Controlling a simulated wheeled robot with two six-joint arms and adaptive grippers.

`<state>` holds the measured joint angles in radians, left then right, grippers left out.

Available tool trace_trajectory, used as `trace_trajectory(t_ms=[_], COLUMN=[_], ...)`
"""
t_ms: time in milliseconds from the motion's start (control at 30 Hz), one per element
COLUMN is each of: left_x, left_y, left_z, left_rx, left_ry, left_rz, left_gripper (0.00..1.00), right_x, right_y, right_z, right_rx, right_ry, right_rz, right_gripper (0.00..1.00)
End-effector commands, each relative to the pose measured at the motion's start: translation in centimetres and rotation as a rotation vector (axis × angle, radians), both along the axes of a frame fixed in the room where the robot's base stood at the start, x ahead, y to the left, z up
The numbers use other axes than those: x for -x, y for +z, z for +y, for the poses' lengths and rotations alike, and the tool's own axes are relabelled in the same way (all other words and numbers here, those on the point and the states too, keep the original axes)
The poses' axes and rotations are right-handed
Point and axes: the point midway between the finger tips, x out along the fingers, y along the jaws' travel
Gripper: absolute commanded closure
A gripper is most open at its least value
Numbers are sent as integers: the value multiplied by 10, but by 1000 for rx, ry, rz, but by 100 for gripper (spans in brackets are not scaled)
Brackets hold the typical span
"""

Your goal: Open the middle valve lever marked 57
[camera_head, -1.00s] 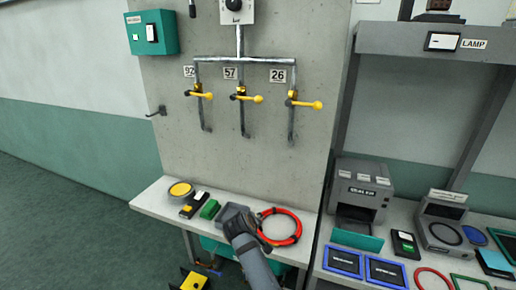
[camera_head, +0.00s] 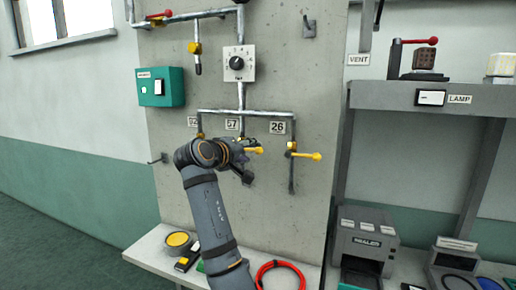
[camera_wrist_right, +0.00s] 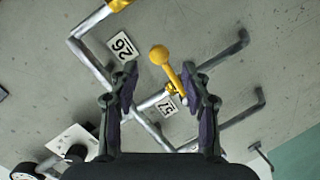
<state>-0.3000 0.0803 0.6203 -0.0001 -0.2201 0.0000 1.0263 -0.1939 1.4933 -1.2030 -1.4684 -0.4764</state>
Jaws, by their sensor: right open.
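The middle valve's yellow lever (camera_head: 254,150) pokes out past my right gripper (camera_head: 246,160) in the head view. Its plate marked 57 (camera_head: 232,124) shows just above the gripper, and the valve body is mostly hidden. In the right wrist view, the lever (camera_wrist_right: 168,66) with its ball end lies between the two spread fingers of my right gripper (camera_wrist_right: 161,76). The 57 plate (camera_wrist_right: 168,105) shows behind it. The gripper is open, and I cannot tell whether a finger touches the lever. My left gripper is not in view.
The valve 26 lever (camera_head: 305,155) points right, close beside my right gripper. The valve 92 is partly hidden by my arm. A dial box (camera_head: 237,63) is above the pipes. A bench with a red ring (camera_head: 280,276) lies below.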

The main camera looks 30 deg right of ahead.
Motion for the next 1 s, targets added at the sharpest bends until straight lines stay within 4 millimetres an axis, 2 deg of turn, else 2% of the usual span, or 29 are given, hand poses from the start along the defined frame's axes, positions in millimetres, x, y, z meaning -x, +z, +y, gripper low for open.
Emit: trace_trajectory(t_ms=[33,100,300,667,1000], left_x=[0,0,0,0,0], left_y=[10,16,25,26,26], left_z=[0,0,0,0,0], left_rx=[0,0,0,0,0], left_ry=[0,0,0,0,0], left_rz=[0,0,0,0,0], left_gripper=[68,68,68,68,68], right_x=[-5,-12,-28,-32,-32], right_y=[3,0,-9,-14,-14], right_z=[-11,-23,-48,-54,-54], right_rx=[3,2,1,-2,-1], right_ry=[-5,-4,-1,0,1], right_rz=[3,2,1,-1,-2], right_gripper=[52,52,52,52,97])
